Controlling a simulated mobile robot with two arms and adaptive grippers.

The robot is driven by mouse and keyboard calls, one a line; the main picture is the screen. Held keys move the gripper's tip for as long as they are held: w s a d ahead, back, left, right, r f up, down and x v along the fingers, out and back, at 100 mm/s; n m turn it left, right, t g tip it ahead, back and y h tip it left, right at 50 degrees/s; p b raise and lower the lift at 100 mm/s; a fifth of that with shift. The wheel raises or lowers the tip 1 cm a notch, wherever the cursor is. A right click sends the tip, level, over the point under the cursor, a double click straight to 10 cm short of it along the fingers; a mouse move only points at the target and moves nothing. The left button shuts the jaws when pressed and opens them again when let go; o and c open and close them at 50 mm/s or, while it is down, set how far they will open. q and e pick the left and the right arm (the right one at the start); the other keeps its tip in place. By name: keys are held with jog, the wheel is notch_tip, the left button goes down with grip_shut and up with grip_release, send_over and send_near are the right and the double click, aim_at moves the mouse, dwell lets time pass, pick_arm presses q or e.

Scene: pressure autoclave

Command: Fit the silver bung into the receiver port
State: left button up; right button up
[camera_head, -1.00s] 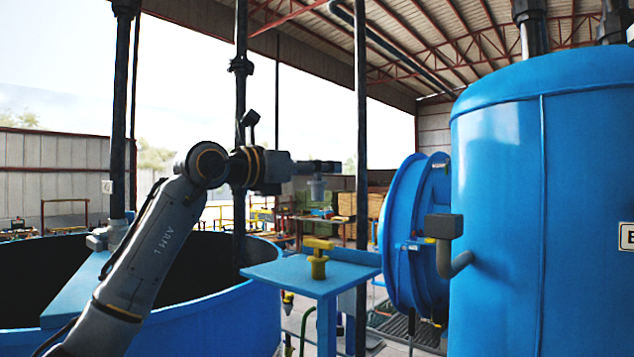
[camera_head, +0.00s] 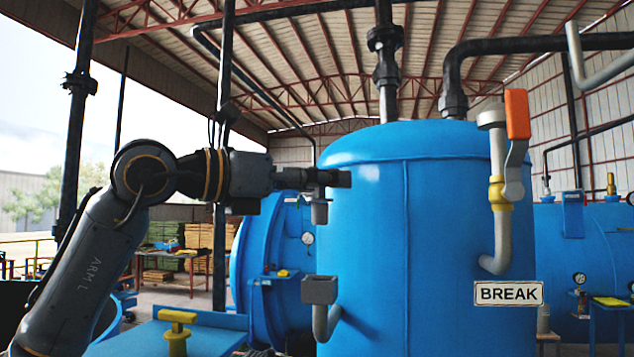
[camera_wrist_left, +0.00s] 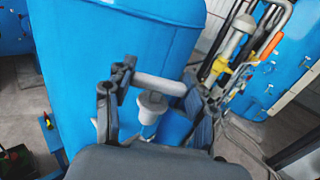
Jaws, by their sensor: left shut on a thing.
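My left gripper (camera_head: 338,178) is shut on the silver bung (camera_head: 320,211), which hangs below the fingers in front of the blue tank. In the left wrist view, the fingers of my left gripper (camera_wrist_left: 158,85) close on the ends of a pale crossbar, with the silver bung's body (camera_wrist_left: 151,103) under it. The receiver port (camera_head: 320,291) looks to be the grey square-topped elbow pipe on the tank's side, below the bung and apart from it. I cannot make out the port in the left wrist view. My right gripper is not in view.
A blue tank (camera_head: 455,240) with a BREAK sign (camera_head: 508,293) stands right beside the gripper. A pipe with an orange-handled valve (camera_head: 517,115) rises at its right. A yellow T-handled plug (camera_head: 177,330) stands on a blue table (camera_head: 130,345) at lower left.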

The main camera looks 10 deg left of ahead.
aim_at(313, 223)
pick_arm(q)
jog(key=shift+d, duration=0.1)
jog(key=shift+f+b, duration=0.25)
jog(key=shift+b, duration=0.05)
notch_tip(313, 223, down, 5)
jog(key=b, duration=0.4)
jog(key=shift+f+b, duration=0.15)
jog(key=shift+b, duration=0.15)
dwell(1.6)
jog(key=shift+f+b, duration=1.9)
jog(key=shift+f, duration=0.2)
